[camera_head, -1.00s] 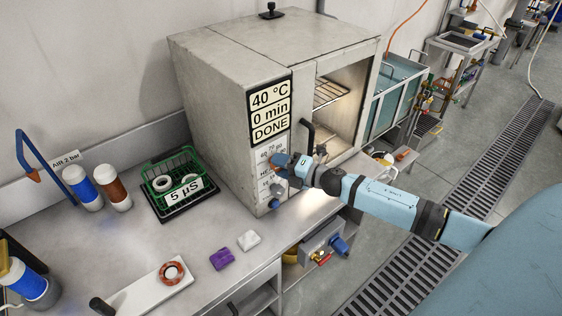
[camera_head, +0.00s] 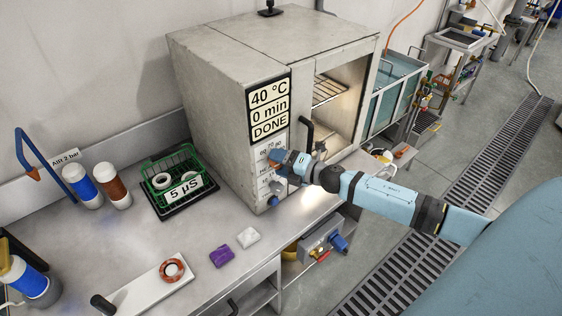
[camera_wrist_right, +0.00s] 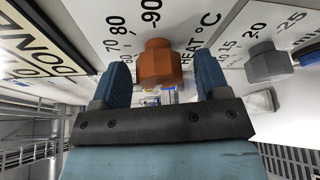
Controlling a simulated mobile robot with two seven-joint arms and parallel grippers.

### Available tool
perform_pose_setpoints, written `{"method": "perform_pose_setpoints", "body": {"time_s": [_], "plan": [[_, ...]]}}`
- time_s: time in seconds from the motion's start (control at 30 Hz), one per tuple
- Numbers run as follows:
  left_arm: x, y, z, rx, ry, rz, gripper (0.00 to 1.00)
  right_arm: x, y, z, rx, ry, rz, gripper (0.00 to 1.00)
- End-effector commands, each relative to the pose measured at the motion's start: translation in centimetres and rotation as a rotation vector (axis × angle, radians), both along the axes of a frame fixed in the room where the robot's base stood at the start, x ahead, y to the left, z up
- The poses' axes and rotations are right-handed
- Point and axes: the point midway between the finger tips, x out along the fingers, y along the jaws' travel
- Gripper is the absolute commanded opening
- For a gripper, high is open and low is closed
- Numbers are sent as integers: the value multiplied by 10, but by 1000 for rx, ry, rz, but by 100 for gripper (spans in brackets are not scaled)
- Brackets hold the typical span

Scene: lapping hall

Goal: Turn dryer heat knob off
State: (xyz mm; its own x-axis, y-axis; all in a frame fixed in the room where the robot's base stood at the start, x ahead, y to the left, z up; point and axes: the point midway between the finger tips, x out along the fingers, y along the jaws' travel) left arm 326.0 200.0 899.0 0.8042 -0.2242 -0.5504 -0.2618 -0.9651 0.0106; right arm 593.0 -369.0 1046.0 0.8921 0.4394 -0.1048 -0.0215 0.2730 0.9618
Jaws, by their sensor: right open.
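The dryer (camera_head: 225,95) is a grey metal cabinet on the bench, its front panel showing 40 °C, 0 min and DONE. In the right wrist view the orange heat knob (camera_wrist_right: 158,64) stands out from the panel beside the HEAT °C scale. My right gripper (camera_wrist_right: 160,85) is open, its blue fingers on either side of the knob with gaps visible. In the head view the right gripper (camera_head: 280,160) is at the dryer's front panel and mostly hides the knob. A grey knob (camera_wrist_right: 267,62) sits beside it on another scale. My left gripper is not in view.
The dryer's chamber (camera_head: 340,90) is open, with a wire rack inside and a dark handle (camera_head: 306,133) near my right gripper. A green basket (camera_head: 172,180) with white rings, a purple block (camera_head: 222,256) and a white block (camera_head: 247,236) are on the bench (camera_head: 150,235).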

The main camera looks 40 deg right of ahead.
Motion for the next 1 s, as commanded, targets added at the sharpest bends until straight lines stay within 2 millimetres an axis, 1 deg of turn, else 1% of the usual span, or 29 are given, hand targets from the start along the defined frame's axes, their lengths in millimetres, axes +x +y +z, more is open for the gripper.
{"method": "perform_pose_setpoints", "body": {"time_s": [0.17,0.27,0.5,0.7,0.8,1.0], "plan": [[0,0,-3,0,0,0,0,-8,-4,-1,0,2,-1,69],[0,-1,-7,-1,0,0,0,-20,-10,-1,-1,3,0,69],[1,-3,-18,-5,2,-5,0,-60,-29,3,0,3,0,69],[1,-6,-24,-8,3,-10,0,-90,-44,7,0,4,0,69],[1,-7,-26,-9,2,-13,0,-103,-50,9,0,3,1,69],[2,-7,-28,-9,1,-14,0,-119,-58,13,0,1,0,69]]}}
